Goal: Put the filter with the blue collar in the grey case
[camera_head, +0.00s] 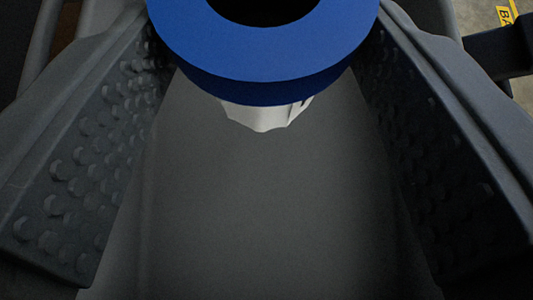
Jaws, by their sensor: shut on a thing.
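The filter with the blue collar (268,72) is at the top middle of the view, cut off by the upper edge. Its collar is a thick blue ring around a dark round opening. A piece of its white body (266,115) shows below the collar. My gripper (264,60) is shut on the filter, with one dark studded finger on each side of the collar. Below the filter is a plain grey surface (270,210); I cannot tell whether it is the grey case.
At the top right, a strip of pale floor with a yellow marking (506,17) shows beside a dark bar (500,50). My fingers hide most of what lies at both sides.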

